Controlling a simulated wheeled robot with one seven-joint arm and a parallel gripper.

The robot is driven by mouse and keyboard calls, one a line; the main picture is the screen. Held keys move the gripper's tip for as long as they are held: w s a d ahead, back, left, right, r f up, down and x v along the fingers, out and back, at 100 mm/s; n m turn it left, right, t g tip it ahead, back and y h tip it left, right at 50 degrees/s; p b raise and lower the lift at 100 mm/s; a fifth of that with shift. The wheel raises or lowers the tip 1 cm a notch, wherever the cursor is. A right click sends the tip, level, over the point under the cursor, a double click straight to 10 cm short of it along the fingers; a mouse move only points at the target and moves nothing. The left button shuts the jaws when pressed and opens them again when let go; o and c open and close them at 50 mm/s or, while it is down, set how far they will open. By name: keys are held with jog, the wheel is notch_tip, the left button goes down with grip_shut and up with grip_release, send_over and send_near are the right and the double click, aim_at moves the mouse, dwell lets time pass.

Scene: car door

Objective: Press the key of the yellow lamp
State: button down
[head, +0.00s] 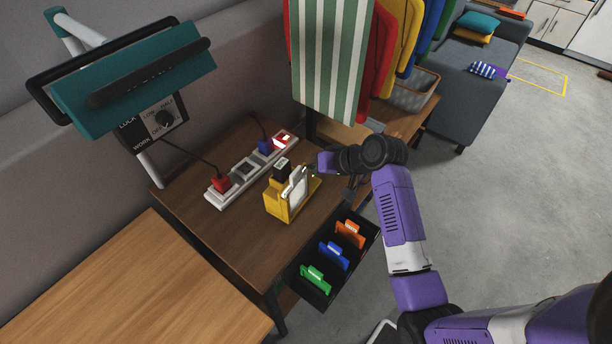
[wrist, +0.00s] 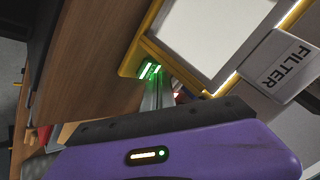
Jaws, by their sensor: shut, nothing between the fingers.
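The yellow lamp (head: 277,203) stands on the brown table in the head view, with a pale panel on its front. In the wrist view its yellow frame (wrist: 152,45) surrounds the pale panel, and a small green-lit key (wrist: 150,70) shows at its corner. My gripper (wrist: 159,88) is shut and empty. Its fingertips are right by the green key; I cannot tell whether they touch it. In the head view my gripper (head: 314,171) is beside the lamp's right side, its tips small and partly hidden.
A white power strip (head: 232,183) with red and blue plugs lies behind the lamp. An open black drawer (head: 322,290) with orange, blue and green cards juts out in front. A "FILTER" label (wrist: 285,68) shows beside the lamp. A teal-topped device (head: 140,80) stands at left.

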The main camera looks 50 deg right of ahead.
jog(key=shift+f, duration=0.2)
jog(key=shift+f, duration=0.25)
dwell(0.4)
jog(key=shift+r, duration=0.1)
jog(key=shift+r+p, duration=0.35)
jog(key=shift+p, duration=0.25)
notch_tip(320, 180, up, 6)
jog(key=p, duration=0.5)
jog(key=shift+p, duration=0.4)
